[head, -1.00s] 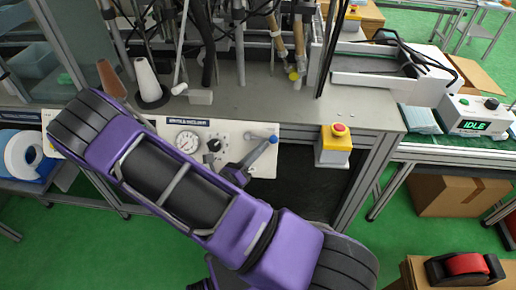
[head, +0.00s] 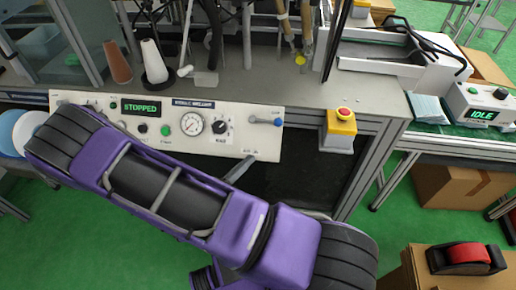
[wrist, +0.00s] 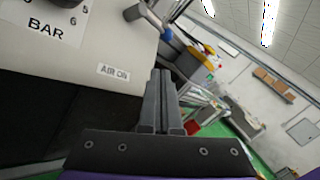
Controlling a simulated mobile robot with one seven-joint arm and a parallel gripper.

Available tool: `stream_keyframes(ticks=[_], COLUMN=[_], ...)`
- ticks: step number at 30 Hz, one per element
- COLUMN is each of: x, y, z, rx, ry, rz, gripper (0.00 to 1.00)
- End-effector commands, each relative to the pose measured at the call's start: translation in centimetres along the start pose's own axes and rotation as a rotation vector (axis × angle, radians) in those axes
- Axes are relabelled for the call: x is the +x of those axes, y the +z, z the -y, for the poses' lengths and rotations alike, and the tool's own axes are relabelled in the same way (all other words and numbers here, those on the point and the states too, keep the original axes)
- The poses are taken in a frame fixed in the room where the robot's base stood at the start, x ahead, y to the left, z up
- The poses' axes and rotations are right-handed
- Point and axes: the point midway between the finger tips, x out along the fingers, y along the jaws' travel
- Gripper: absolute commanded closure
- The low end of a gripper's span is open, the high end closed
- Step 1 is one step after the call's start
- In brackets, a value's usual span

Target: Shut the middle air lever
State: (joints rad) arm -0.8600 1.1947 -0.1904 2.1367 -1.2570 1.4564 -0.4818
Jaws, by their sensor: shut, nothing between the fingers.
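The air lever (head: 264,120) is a grey bar with a blue tip at the right end of the cream control panel (head: 243,143). It lies nearly level, pointing right. In the wrist view the lever's blue tip (wrist: 167,34) shows beyond the fingers, near an "AIR ON" label (wrist: 113,73). My gripper (head: 249,158) is at the panel's lower edge, below and left of the lever tip and apart from it. In the wrist view its fingers (wrist: 160,75) are together and empty. My purple arm hides part of the panel's lower left.
The panel display (head: 141,107) reads STOPPED, beside a gauge (head: 191,124) and a black knob (head: 221,127). A yellow box with a red emergency button (head: 344,113) hangs right of the panel. Another box (head: 481,113) reads IDLE. Cones stand on the bench above.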

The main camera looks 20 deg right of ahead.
Motion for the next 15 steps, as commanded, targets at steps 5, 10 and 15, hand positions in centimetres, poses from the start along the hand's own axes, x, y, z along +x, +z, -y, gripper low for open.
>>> stream_keyframes(ticks=[5,10,15], x=[-2.2,-2.8,-2.8], y=[-0.1,-0.1,-0.1], z=[0.0,0.1,0.1], rx=[0.001,0.001,0.000], ry=[0.001,0.000,-0.001], rz=[0.000,0.000,0.000], gripper=[1.00,1.00,1.00])
